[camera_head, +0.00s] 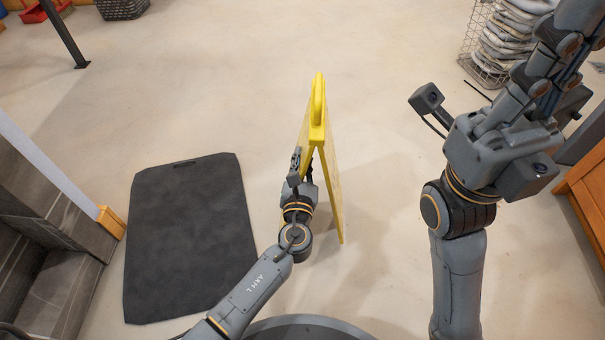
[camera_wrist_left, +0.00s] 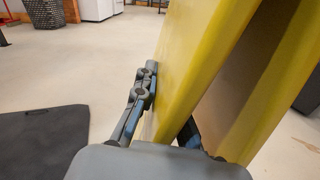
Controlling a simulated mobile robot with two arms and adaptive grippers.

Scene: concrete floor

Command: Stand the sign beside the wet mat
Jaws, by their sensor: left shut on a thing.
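The yellow folding sign (camera_head: 317,132) is upright just right of the mat, its two panels spread apart below the top handle. The dark grey mat (camera_head: 188,235) lies flat on the floor at the left, and its edge also shows in the left wrist view (camera_wrist_left: 40,140). My left gripper (camera_head: 298,172) is shut on the sign's left panel. In the left wrist view the yellow panel (camera_wrist_left: 205,65) fills the upper right, beside a finger. Whether the sign's feet touch the floor is hard to tell. My right gripper is raised at the right; its fingertips cannot be made out.
A wire basket of folded cloths (camera_head: 505,38) stands at the back right. A wooden cabinet (camera_head: 588,190) is at the right edge. Grey steps (camera_head: 50,225) border the left side. A dark basket (camera_head: 122,8) is at the back.

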